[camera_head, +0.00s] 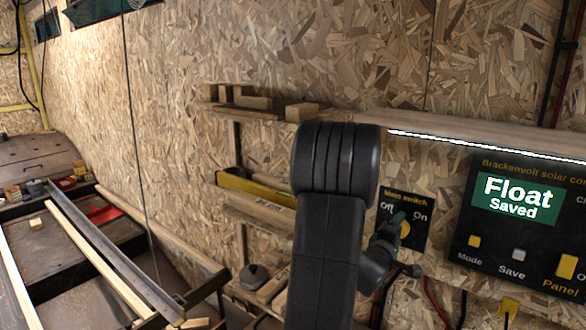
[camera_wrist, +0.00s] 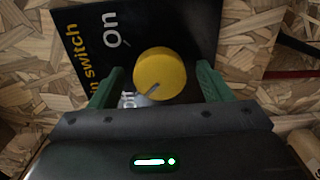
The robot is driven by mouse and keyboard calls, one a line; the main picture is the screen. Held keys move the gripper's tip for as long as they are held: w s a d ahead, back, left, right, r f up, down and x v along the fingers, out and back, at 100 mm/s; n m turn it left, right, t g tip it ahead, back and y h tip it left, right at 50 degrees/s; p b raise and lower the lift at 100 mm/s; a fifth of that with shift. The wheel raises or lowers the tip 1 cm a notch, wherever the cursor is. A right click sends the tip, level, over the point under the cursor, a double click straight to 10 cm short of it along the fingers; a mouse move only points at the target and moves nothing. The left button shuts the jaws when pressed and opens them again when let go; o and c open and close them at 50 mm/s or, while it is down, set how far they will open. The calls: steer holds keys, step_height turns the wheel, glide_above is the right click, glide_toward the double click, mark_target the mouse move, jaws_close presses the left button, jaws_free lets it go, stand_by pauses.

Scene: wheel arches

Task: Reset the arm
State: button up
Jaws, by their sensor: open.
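My gripper (camera_wrist: 159,72) is open, with one green finger on each side of the round yellow knob (camera_wrist: 160,74) of the main switch. Gaps show between the fingers and the knob, and I cannot tell how deep the fingertips reach. In the head view my gripper (camera_head: 396,220) is small and partly hidden by my dark arm, close to the black main switch panel (camera_head: 418,205) marked Off and On. A grey pointer mark shows on the knob's lower left in the wrist view.
The solar controller (camera_head: 520,225), right of the switch, reads "Float Saved" and has Mode, Save and Panel buttons. A wooden shelf (camera_head: 455,128) with a light strip runs above. Small shelves (camera_head: 250,110) with wood blocks are on the left. Cables hang below the panels.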

steer(key=b+v, duration=0.2)
steer(key=v, duration=1.1)
steer(key=w+d+m+b, duration=0.2)
steer(key=w+m, duration=0.3)
steer(key=m, duration=0.4)
steer(key=w+d+m+b, duration=0.2)
steer(key=w+d+m, duration=0.3)
steer(key=m, duration=0.4)
steer(key=shift+w+d+f, duration=0.15)
steer(key=shift+w+d, duration=0.15)
steer(key=shift+w, duration=0.05)
stand_by(0.5)
